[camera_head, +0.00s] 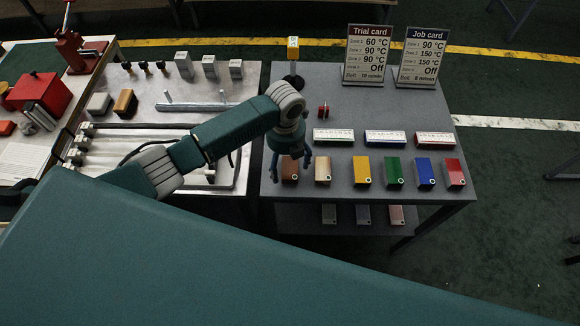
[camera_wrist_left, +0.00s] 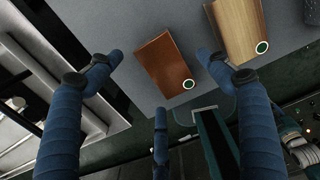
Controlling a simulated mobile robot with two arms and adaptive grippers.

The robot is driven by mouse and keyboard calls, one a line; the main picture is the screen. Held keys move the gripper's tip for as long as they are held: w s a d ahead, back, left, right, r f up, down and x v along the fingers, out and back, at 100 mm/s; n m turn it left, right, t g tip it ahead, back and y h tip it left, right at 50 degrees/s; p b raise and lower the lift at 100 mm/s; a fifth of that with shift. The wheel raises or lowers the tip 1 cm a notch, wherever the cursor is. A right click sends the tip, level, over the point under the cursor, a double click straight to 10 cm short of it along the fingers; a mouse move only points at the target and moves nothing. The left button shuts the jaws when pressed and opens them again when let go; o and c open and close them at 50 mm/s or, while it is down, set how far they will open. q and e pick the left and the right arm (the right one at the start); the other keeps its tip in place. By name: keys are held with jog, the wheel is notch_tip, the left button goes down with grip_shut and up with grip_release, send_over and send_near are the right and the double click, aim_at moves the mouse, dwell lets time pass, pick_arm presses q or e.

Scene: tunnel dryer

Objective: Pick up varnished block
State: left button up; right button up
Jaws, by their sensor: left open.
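The varnished block, a glossy reddish-brown block with a pale ring mark near one end, stands first at the left of the row on the grey table. It shows in the head view (camera_head: 290,170), partly hidden by my gripper, and clearly in the left wrist view (camera_wrist_left: 168,66). My left gripper (camera_head: 289,162) is open above it, fingers pointing down. In the left wrist view the gripper (camera_wrist_left: 160,62) has its blue fingers spread on both sides of the block, with visible gaps. My right gripper is not in view.
White labelled strips (camera_head: 385,138) lie behind the row. The workbench with metal rails (camera_head: 150,175) is left across a gap.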

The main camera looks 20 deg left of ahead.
pick_arm(q)
jog(key=shift+f, duration=1.2)
jog(key=c, duration=1.3)
jog(key=shift+w+r, duration=0.1)
jog(key=shift+r, duration=0.05)
